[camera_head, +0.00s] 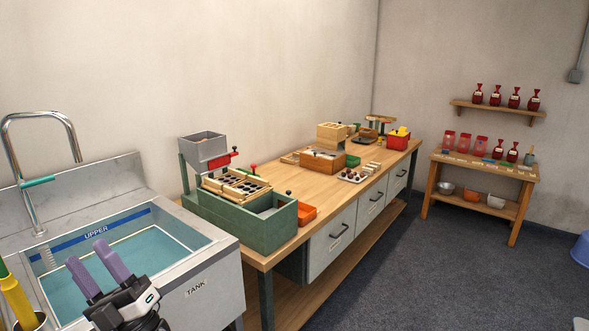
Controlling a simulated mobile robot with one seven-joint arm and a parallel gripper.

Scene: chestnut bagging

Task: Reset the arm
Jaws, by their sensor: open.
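My gripper (97,271) is at the bottom left of the head view, in front of the sink tank. Its two purple fingers point up and to the left and stand apart. Nothing shows between them. The rest of my arm is mostly cut off by the bottom edge. The sink tank (205,283) holds water and has a blue band marked UPPER inside its back wall.
A tall chrome tap (45,116) rises at the sink's left. A yellow-handled tool (17,300) stands at the lower left edge. A long workbench (270,258) bears a green sorting machine (245,228) and wooden boxes.

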